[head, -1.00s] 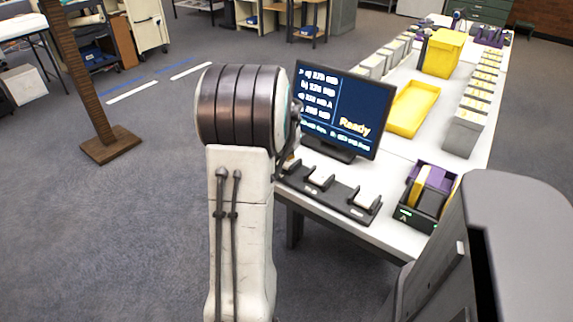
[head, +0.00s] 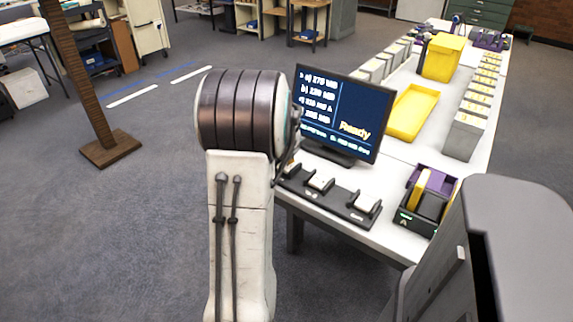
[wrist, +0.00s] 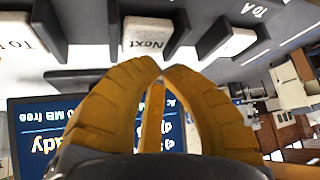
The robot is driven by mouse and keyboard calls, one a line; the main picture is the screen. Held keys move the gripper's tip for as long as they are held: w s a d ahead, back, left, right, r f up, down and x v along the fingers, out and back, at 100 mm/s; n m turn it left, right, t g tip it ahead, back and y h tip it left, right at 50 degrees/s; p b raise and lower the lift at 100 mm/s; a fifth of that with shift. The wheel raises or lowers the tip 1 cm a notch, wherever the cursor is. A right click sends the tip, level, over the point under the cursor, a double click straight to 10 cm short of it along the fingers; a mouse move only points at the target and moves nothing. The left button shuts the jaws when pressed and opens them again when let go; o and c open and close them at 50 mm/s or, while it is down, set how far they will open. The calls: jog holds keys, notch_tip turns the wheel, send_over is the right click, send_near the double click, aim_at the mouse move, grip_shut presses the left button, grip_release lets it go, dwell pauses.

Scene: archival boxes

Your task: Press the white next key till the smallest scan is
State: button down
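The white key marked "Next" (wrist: 146,38) sits mid-top in the wrist view, its lettering upside down. In the head view it is the middle key (head: 320,182) of the dark key strip (head: 340,201). My gripper (wrist: 161,70) shows two yellow fingers with tips together, empty, apart from the key in the picture; I cannot tell the gap. My arm hides the gripper in the head view. A small pointer seems to stand at a).
A black and purple holder (head: 425,201) stands right of the strip. A yellow tray (head: 412,110), a yellow bin (head: 442,54) and grey boxes (head: 464,135) stand farther back.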

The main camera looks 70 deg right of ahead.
jog(key=shift+f+b, duration=1)
jog(key=shift+b, duration=0.05)
dwell(1.7)
jog(key=shift+r, duration=0.15)
jog(key=shift+r+p, duration=0.6)
jog(key=shift+r, duration=0.2)
jog(key=shift+r, duration=0.1)
jog(key=shift+r+p, duration=1.8)
jog(key=shift+r, duration=0.65)
jog(key=shift+w, duration=0.1)
